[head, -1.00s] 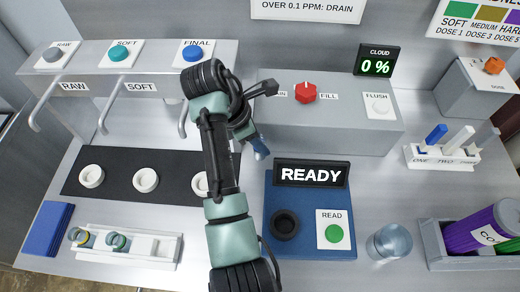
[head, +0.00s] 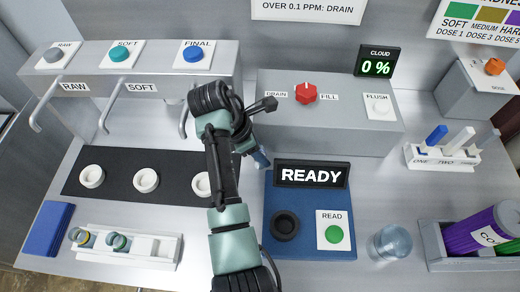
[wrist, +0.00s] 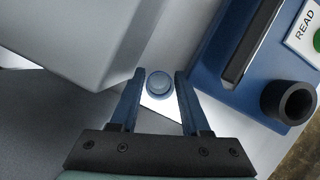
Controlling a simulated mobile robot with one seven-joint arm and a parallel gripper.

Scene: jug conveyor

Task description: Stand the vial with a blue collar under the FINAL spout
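My gripper (wrist: 158,80) has its two blue fingers on either side of a round vial with a blue collar (wrist: 159,84), seen from above in the wrist view. The fingers appear closed on it. In the head view my gripper (head: 260,158) is in front of the grey drain/fill box, with the vial mostly hidden. The FINAL spout (head: 183,122) hangs under the blue FINAL button (head: 194,52), to the left of my gripper. A white ring seat (head: 202,184) lies below it on the black strip, partly beside my arm.
Two more white ring seats (head: 146,180) sit further left. The white rack (head: 150,250) holds vials with yellow and teal collars. The blue reader (head: 310,240) shows READY and its dark socket is empty. A clear jug (head: 390,243) stands to its right.

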